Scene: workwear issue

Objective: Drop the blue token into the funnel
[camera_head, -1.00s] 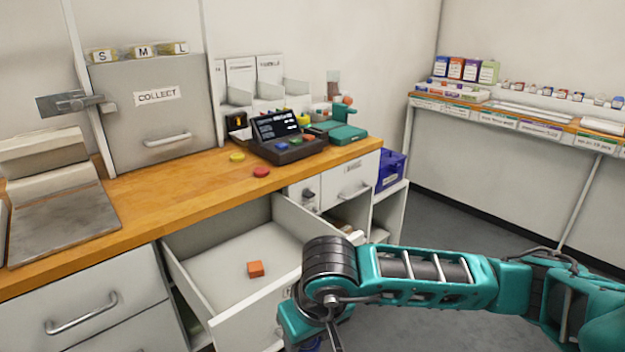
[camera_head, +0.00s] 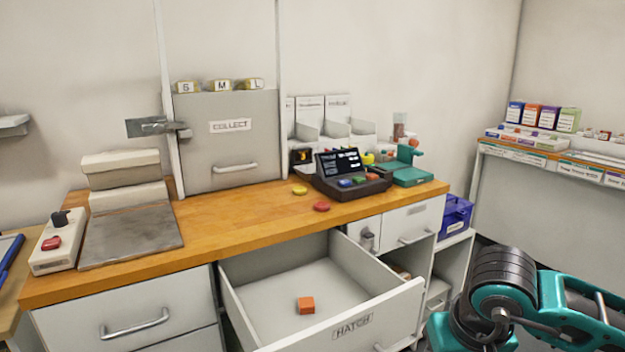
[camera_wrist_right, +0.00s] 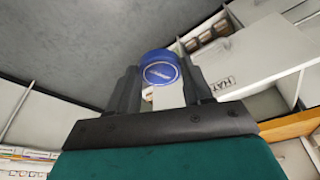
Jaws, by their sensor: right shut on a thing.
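The blue token (camera_wrist_right: 160,70) is a round disc with a pale mark on its face, seen in the right wrist view. My right gripper (camera_wrist_right: 163,88) is shut on it, with one dark finger on each side. In the head view my right arm is at the lower right, beside the open drawer; its fingers and the token are hidden there. I cannot make out a funnel for certain in either view. My left gripper is not in view.
The open drawer marked HATCH (camera_head: 352,328) holds an orange block (camera_head: 306,305) and juts out below the counter. A dark console (camera_head: 348,180) and a teal device (camera_head: 410,172) stand on the counter. A blue bin (camera_head: 456,214) sits on a shelf at right.

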